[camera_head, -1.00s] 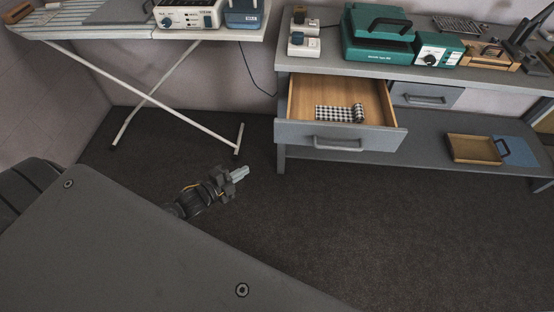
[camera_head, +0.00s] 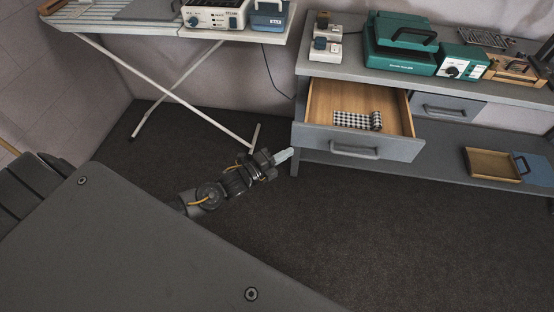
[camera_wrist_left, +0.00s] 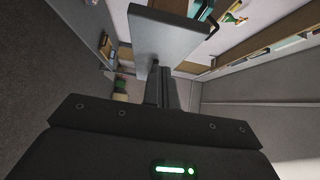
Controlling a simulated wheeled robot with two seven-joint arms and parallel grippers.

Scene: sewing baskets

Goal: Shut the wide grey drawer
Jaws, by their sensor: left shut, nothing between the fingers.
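The wide grey drawer (camera_head: 312,138) stands open under the left part of the grey workbench, its wooden inside showing. A rolled black-and-white checked cloth (camera_head: 352,120) lies in it. A dark bar handle (camera_head: 356,152) is on its front. My left gripper (camera_head: 285,155) is shut and empty, just left of and near the drawer's left front corner in the head view; I cannot tell whether it touches. In the left wrist view my gripper fingers (camera_wrist_left: 163,85) are together, with a grey panel (camera_wrist_left: 160,45) beyond them, probably the drawer front. My right gripper is not in view.
A narrower grey drawer (camera_head: 450,108) to the right is shut. Green machines (camera_head: 400,55) stand on the bench top (camera_head: 350,70). A wooden tray (camera_head: 492,165) lies on the lower shelf. An ironing board's white legs (camera_head: 185,90) stand at left. The dark floor in front is clear.

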